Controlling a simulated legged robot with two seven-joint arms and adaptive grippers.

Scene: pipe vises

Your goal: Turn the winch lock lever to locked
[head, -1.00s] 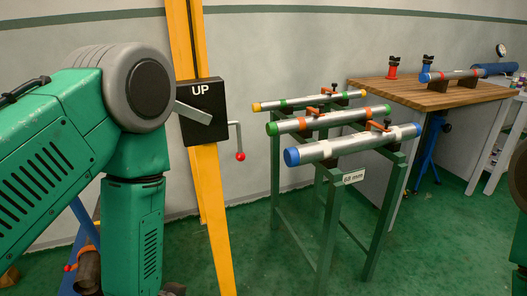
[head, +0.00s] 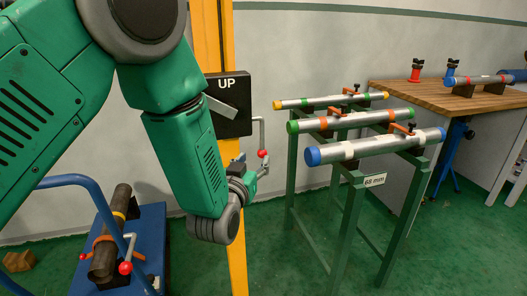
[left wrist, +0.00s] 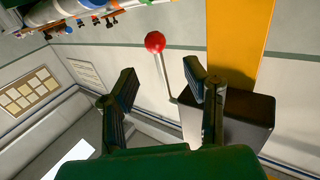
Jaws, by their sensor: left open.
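The winch is a black box marked UP (head: 232,105) on a yellow post (head: 237,262). A thin crank with a red ball knob (head: 263,153) hangs at the box's right side. My left gripper (head: 257,169) is just below the knob in the head view. In the left wrist view, my gripper's fingers (left wrist: 165,95) are spread and empty; the red knob (left wrist: 155,42) and its rod show between and beyond them. The winch box (left wrist: 228,122) is behind the right-hand finger.
A green stand (head: 342,222) with several capped pipes is right of the post. A wooden workbench (head: 430,96) is behind it. A blue cart (head: 153,238) holding a dark pipe is at lower left. Green floor is open between the post and stand.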

